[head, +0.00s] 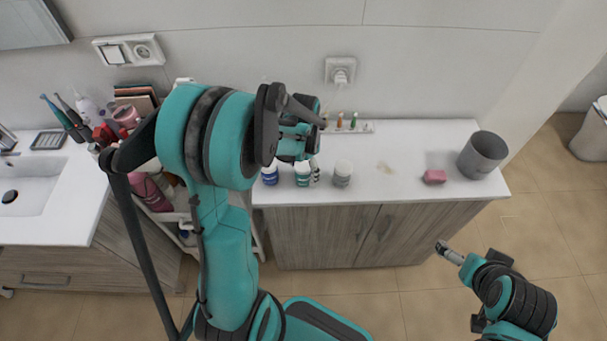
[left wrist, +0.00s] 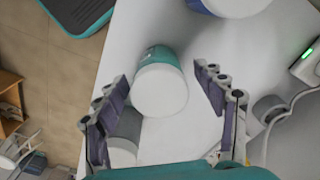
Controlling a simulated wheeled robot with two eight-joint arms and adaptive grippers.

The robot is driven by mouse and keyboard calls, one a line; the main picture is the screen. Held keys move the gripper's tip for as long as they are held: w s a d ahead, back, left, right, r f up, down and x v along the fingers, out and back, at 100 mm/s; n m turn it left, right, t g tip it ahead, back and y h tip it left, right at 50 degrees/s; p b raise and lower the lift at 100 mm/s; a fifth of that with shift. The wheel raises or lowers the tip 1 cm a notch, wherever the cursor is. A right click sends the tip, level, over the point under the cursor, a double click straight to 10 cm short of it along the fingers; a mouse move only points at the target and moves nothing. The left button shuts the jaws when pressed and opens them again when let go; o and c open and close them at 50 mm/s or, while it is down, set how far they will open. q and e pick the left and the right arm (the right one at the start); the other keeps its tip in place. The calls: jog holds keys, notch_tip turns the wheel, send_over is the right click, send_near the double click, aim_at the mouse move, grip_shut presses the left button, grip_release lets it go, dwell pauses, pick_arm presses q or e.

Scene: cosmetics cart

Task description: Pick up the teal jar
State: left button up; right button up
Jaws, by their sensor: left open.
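The teal jar (head: 302,179) with a pale lid stands on the white countertop, between a blue jar (head: 270,176) and a grey jar (head: 343,174). My left gripper (head: 309,163) is just above and behind it, partly covering it. In the left wrist view the teal jar (left wrist: 160,83) shows lid-on between the two spread fingers, with space on both sides. The grey jar (left wrist: 122,140) lies partly behind the left finger there, and the blue jar (left wrist: 232,4) is cut off at the top. My right gripper (head: 449,253) hangs low at the right, away from the counter; its fingers are too small to read.
A small stand with brushes (head: 350,127) is at the wall below a socket. A crowded cart and a sink (head: 35,185) are at left.

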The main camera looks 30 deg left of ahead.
aim_at(308, 166)
pick_arm(q)
jog(key=shift+f, duration=0.95)
jog(key=c, duration=1.3)
jog(key=shift+c, duration=0.2)
jog(key=shift+r, duration=0.55)
jog(key=r, duration=0.2)
jog(key=d+r+p, duration=0.1)
jog(key=r, duration=0.1)
jog(key=shift+w+d+p, duration=0.1)
jog(key=shift+d+p, duration=0.05)
jog(key=shift+p, duration=0.15)
jog(key=w+d+r+p, duration=0.1)
jog(key=d+r, duration=0.5)
jog(key=d, duration=0.4)
jog(key=shift+w+d+p, duration=0.15)
jog(key=shift+w+p, duration=0.1)
jog(key=shift+p, duration=0.15)
